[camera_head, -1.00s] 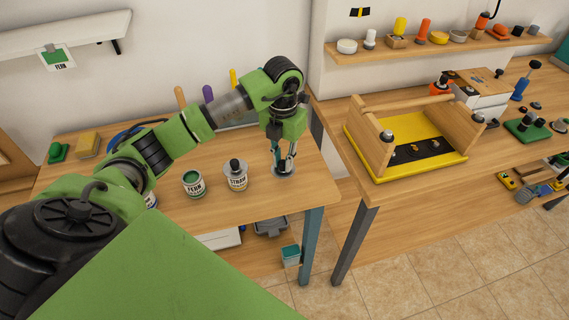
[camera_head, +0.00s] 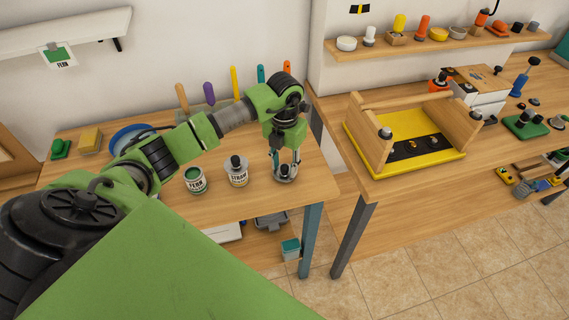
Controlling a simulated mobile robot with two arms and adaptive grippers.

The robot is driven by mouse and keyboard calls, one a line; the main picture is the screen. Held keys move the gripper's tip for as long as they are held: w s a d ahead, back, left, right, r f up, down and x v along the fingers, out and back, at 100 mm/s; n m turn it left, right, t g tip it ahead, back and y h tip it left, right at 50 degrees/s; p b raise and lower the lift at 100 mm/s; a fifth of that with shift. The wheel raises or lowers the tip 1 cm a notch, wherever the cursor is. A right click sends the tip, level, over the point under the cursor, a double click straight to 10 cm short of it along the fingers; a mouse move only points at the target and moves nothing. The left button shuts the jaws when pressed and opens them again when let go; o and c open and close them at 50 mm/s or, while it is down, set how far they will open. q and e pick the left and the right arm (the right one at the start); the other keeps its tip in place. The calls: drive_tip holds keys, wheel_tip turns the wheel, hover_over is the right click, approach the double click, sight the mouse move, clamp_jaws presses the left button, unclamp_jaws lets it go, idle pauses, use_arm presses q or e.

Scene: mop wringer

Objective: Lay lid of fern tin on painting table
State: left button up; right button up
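The fern tin (camera_head: 196,182) stands upright on the painting table (camera_head: 240,209), with its open top showing green inside. Its grey lid (camera_head: 286,178) with a black knob lies on the table to the right of the straw tin (camera_head: 237,173), near the table's right edge. My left gripper (camera_head: 285,163) points down directly over the lid. Its fingers are spread on either side of the knob, and the knob shows between them. Whether a finger still touches the knob is too small to tell. My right gripper is out of view.
The straw tin has its knobbed lid on. Several coloured handles (camera_head: 208,93) stand behind my arm along the wall. A sponge (camera_head: 90,140) and a green block (camera_head: 60,148) sit at the back left. A second bench with a yellow wooden tray (camera_head: 375,160) stands to the right across a gap.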

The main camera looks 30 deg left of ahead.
sight(285, 166)
use_arm(q)
drive_tip(key=shift+r, duration=0.1)
drive_tip(key=shift+r, duration=0.25)
wheel_tip(285, 166, up, 12)
drive_tip(key=b, duration=0.3)
drive_tip(key=shift+f, duration=0.15)
